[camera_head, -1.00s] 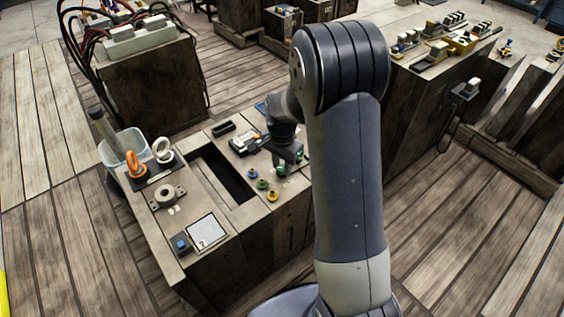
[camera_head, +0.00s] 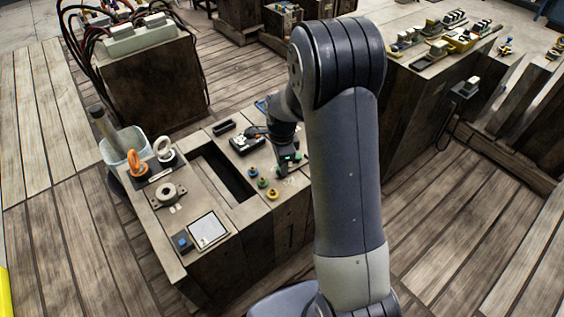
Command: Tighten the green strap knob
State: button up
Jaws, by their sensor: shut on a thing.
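My gripper (camera_head: 283,171) points down at the right part of the bench top, beside the row of small coloured knobs.
The bench (camera_head: 233,217) has a dark rectangular opening (camera_head: 222,176). A black device (camera_head: 247,141) lies behind the gripper. Orange (camera_head: 138,163) and white (camera_head: 163,150) rings, a grey flanged part (camera_head: 169,195) and a white plate (camera_head: 208,230) are on the left. My arm hides the bench's right end.

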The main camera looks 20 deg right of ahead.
dwell(0.4)
jog(key=o, duration=1)
jog(key=shift+c, duration=0.2)
jog(key=shift+r, duration=0.1)
notch_tip(320, 180, up, 11)
jog(key=p, duration=0.1)
jog(key=shift+f+p, duration=0.2)
jog(key=shift+p, duration=0.1)
notch_tip(320, 180, down, 11)
jog(key=shift+r+b, duration=0.1)
jog(key=shift+b, duration=0.7)
